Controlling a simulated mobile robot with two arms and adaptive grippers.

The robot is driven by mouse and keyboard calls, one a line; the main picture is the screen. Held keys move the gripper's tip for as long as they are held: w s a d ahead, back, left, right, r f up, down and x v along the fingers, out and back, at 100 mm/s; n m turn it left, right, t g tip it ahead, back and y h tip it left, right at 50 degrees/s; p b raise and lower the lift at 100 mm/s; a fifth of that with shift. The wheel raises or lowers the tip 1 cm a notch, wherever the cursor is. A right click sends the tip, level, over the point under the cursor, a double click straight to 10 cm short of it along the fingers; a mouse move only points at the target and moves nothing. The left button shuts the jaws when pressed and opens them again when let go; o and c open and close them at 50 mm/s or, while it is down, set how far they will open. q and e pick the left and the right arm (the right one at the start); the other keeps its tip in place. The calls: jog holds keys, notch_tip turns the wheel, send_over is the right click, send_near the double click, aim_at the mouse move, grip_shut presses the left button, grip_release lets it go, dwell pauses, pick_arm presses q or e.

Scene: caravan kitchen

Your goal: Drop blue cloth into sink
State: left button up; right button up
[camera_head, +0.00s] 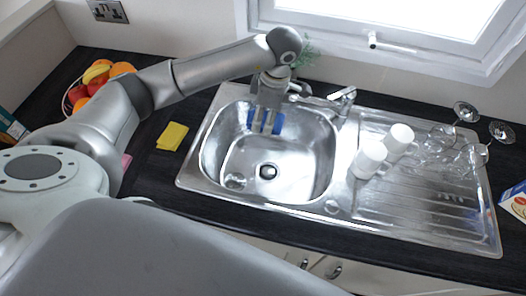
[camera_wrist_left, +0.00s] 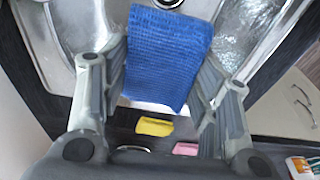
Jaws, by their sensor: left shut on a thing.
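The blue cloth (camera_head: 265,122) is held in my left gripper (camera_head: 264,118) over the back left part of the sink basin. The sink (camera_head: 270,192) is a steel basin with a dark drain near its middle. In the left wrist view the cloth (camera_wrist_left: 165,58) hangs between the two fingers of my left gripper (camera_wrist_left: 160,85), with part of the basin and the drain beyond it. The cloth's exact height above the basin floor is hard to tell. My right gripper is in neither view.
A tap (camera_head: 338,100) stands behind the basin. A yellow cloth (camera_head: 172,136) lies left of the sink. A fruit bowl (camera_head: 68,103) is at far left. A window (camera_head: 375,50) is behind.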

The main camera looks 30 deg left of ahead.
pick_arm(q)
jog(key=shift+f+b, duration=0.3)
jog(key=shift+f, duration=0.25)
notch_tip(320, 180, down, 5)
jog(key=shift+r+b, duration=0.1)
jog(key=shift+b, duration=1)
jog(key=o, duration=1.1)
jog(key=r, duration=0.4)
jog(key=d+r, duration=0.1)
jog(key=r, duration=0.7)
jog(key=shift+w+d, duration=0.2)
jog(key=shift+d, duration=0.15)
